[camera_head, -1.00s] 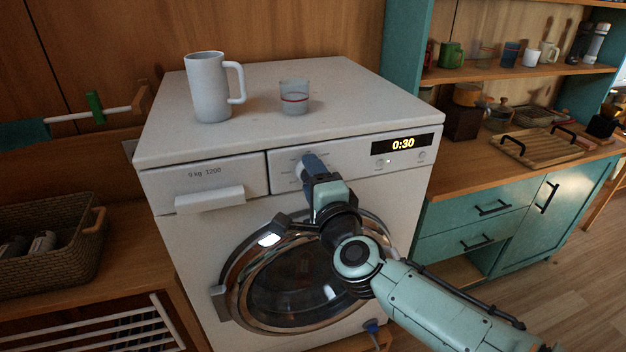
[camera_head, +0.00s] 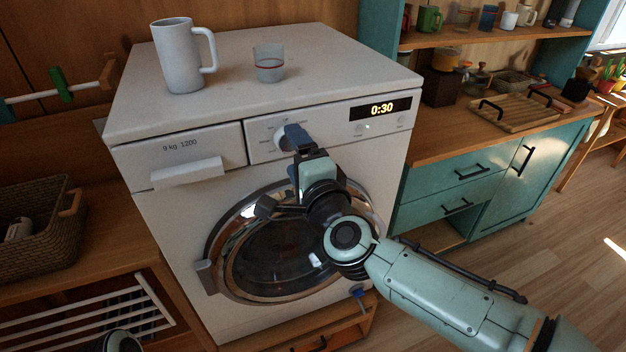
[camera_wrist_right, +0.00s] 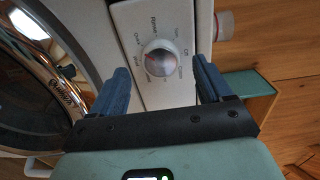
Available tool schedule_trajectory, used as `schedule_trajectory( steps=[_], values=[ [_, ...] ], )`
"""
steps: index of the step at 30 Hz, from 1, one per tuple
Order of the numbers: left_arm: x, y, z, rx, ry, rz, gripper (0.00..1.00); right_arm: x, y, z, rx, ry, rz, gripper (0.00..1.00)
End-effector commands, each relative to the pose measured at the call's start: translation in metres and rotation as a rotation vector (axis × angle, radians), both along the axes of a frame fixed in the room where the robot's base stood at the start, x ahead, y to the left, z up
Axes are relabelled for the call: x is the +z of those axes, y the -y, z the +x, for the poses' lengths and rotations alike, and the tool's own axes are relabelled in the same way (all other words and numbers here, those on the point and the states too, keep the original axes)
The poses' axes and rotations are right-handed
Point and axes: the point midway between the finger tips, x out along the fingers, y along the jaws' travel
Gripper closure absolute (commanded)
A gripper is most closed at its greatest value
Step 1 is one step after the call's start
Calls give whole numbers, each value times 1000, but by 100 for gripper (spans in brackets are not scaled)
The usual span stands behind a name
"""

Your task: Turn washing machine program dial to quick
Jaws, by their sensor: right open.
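The white washing machine (camera_head: 170,225) stands in the middle of the head view.
A white mug (camera_head: 176,62) and a glass with a red band (camera_head: 268,66) stand on the machine's top. A wicker basket (camera_head: 40,245) is at left. Teal cabinets with a wooden counter (camera_head: 450,142) are at right. The round glass door (camera_head: 275,255) sits below my right gripper.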

Motion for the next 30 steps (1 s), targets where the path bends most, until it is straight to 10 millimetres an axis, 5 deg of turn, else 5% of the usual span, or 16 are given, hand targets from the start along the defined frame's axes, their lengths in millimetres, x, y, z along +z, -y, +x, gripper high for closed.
schedule_trajectory(
  steps=[13,30],
  values=[
    [-2,0,2,2,7,2,28,1,29,-87,-1,2,2,21],
    [-2,0,1,1,3,0,28,0,32,-99,0,0,1,21]
  ],
)
